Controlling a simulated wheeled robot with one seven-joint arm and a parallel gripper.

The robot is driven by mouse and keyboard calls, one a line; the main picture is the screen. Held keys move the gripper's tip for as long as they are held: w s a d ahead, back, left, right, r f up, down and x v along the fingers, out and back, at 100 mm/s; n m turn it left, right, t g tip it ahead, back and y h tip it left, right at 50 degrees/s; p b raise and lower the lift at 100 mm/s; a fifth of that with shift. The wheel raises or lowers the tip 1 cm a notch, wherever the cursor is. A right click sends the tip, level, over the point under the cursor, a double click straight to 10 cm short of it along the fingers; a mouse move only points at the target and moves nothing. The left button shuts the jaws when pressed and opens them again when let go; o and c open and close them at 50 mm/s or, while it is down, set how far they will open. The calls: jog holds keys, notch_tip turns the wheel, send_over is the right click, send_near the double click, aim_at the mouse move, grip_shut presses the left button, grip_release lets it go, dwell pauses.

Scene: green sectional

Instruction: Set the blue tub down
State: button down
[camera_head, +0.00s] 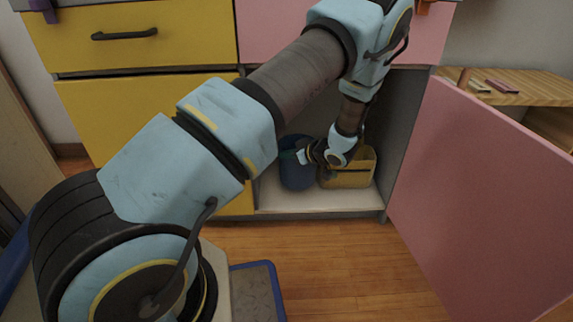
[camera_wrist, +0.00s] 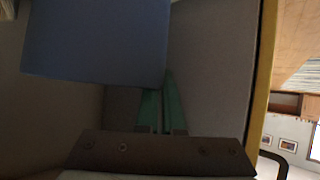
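The blue tub (camera_head: 297,174) is upright inside the open lower cabinet, left of a yellow bin. I cannot tell whether its base touches the cabinet floor (camera_head: 315,200). My gripper (camera_head: 302,155) is at the tub's upper right side. In the wrist view the tub (camera_wrist: 95,40) fills the upper left, and the green fingers (camera_wrist: 162,105) are close together at its edge. The tub hides the tip of the left finger. The fingers look shut on the tub's rim, though the contact itself is hidden.
The yellow bin (camera_head: 350,172) stands just right of the tub, close to my wrist. The pink door (camera_head: 480,190) is swung open on the right. Yellow drawers (camera_head: 140,40) are on the left. Bare cabinet floor shows in front of the tub and bin.

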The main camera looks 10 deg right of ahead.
aim_at(291, 162)
jog(key=shift+f+b, duration=0.3)
jog(key=shift+f, duration=1.25)
jog(key=c, duration=1)
grip_release()
jog(key=shift+c, duration=0.2)
jog(key=shift+r, duration=0.1)
jog(key=shift+s+d+r, duration=0.1)
jog(key=shift+d+r, duration=0.05)
jog(key=shift+r, duration=0.2)
jog(key=p+v, duration=0.4)
jog(key=v, duration=0.7)
jog(key=shift+s, duration=0.35)
